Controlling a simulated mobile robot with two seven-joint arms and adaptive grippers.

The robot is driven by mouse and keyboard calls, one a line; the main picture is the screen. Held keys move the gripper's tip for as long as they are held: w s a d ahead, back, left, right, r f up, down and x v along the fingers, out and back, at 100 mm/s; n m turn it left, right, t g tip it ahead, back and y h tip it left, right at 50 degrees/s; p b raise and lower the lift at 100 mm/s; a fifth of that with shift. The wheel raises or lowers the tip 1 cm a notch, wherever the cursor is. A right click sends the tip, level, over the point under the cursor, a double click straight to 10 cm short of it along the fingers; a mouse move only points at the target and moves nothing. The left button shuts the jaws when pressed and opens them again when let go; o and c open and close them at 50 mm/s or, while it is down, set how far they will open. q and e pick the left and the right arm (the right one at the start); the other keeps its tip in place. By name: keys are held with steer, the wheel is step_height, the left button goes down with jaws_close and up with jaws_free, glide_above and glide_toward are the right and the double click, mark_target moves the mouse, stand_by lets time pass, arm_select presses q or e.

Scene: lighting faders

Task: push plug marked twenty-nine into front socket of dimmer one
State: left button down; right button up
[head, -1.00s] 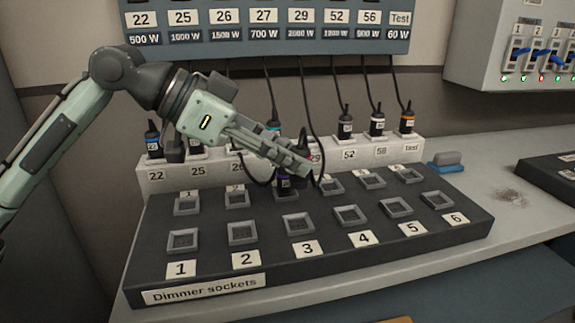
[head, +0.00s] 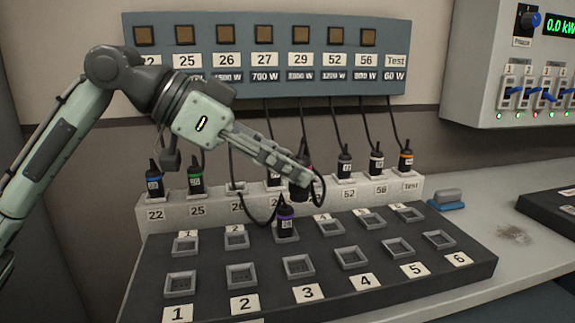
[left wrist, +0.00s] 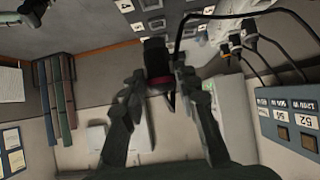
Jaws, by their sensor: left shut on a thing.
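My left gripper (head: 304,178) is shut on a dark plug (head: 300,190) with a red band, held in front of the holder row where the 29 place lies. The plug also shows between the fingers in the left wrist view (left wrist: 157,62). Its number is not readable, and the fingers hide part of it. The front socket of dimmer one (head: 180,285) is an empty grey frame at the panel's lower left, well away from the plug. The dark dimmer panel (head: 215,268) carries two rows of sockets. My right gripper is not in view.
A purple-banded plug (head: 285,222) stands in the back socket of dimmer three, its cable looping behind. Other plugs, such as the blue-banded one (head: 154,182), stand in the pale holder (head: 180,212). Cables hang from the load board (head: 300,88). The front sockets are clear.

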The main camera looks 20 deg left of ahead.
arm_select(q)
steer(key=shift+s+a+f+b, duration=0.1)
steer(key=shift+s+a+b, duration=0.35)
steer(key=shift+a, duration=0.25)
steer(key=shift+s+a+f+b, duration=0.1)
steer(key=shift+s+a+b, duration=0.25)
steer(key=shift+a+b, duration=0.25)
steer(key=s+a+b, duration=0.8)
steer(key=a+b, duration=0.2)
steer(key=a, duration=0.1)
steer(key=shift+a+r, duration=0.25)
steer(key=shift+a, duration=0.1)
steer(key=shift+f, duration=0.1)
steer(key=shift+s+a+f+b, duration=0.15)
steer(key=shift+a+f+b, duration=0.05)
steer(key=shift+f+b, duration=1.35)
steer(key=shift+s+a+f+b, duration=0.2)
steer(key=shift+f+b, duration=1.2)
steer(key=shift+b, duration=0.25)
steer(key=shift+s+a+f+b, duration=0.15)
steer(key=shift+a+f+b, duration=0.05)
steer(key=shift+f+b, duration=1.35)
steer(key=shift+f, duration=0.1)
steer(key=shift+f+b, duration=0.9)
